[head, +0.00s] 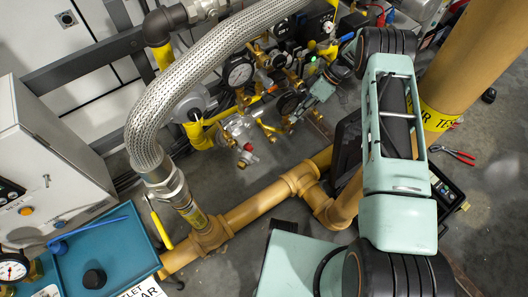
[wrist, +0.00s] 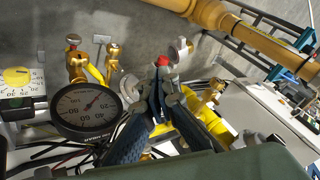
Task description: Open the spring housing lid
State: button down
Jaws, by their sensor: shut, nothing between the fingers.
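My gripper (wrist: 159,88) is shut and empty in the wrist view, its dark blue fingers meeting in front of a red cap (wrist: 162,60). I cannot tell whether the tips touch anything. A silver fitting (head: 237,126) with a red knob (head: 247,147) lies nearer. I cannot tell for sure which part is the spring housing lid, or whether it is open.
A dial gauge (wrist: 87,108) stands close left of the fingers. Brass valves (wrist: 76,62) stand behind it. A braided hose (head: 200,65) arches over the left side. Yellow pipes (head: 245,212) run across the floor. Red pliers (head: 452,154) lie at right. A teal tray (head: 112,240) sits front left.

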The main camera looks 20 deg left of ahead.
aim_at(248, 160)
jog(key=s+r+b+x, duration=0.1)
jog(key=s+b+x, duration=0.1)
jog(key=x, duration=1.6)
jog(key=shift+s+a, duration=0.15)
jog(key=shift+s, duration=0.5)
jog(key=shift+r, duration=0.1)
jog(key=shift+s+m, duration=0.3)
jog(key=shift+m, duration=0.1)
